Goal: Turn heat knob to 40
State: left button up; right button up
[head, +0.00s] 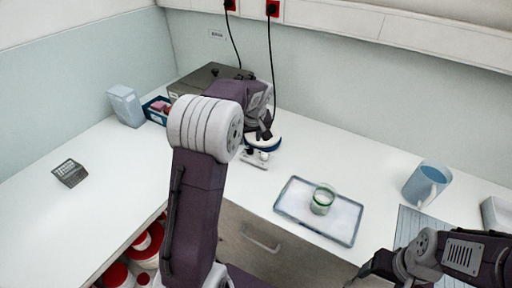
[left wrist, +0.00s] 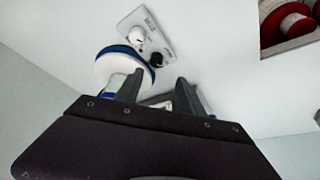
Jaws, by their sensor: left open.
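A small hotplate has a round white top with a blue rim (head: 264,142), which also shows in the left wrist view (left wrist: 118,66). Its grey-white control panel (left wrist: 147,22) carries a white knob (left wrist: 136,35) and a black knob (left wrist: 156,59). The panel's labels are too small to read, so I cannot tell which is the heat knob. My left gripper (left wrist: 160,88) is open, its fingers beside the round top and just short of the black knob, with nothing seen between them. In the head view my left wrist partly hides the hotplate. My right gripper (head: 366,268) is at the lower right; its jaws are unclear.
A tray (head: 288,210) with a glass jar (head: 322,200) lies right of the hotplate. A blue mug (head: 427,183) stands farther right. A grey box (head: 205,80) is behind my left arm.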

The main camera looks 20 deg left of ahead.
aim_at(250, 148)
pick_arm(q)
jog(key=x, duration=0.7)
jog(key=shift+w+d+f, duration=0.35)
jog(key=shift+w, duration=0.1)
jog(key=shift+s+a+f, duration=0.1)
jog(key=shift+a+f, duration=0.1)
jog(key=shift+d, duration=0.2)
jog(key=shift+c, duration=0.6)
jog(key=shift+a, duration=0.1)
grip_shut()
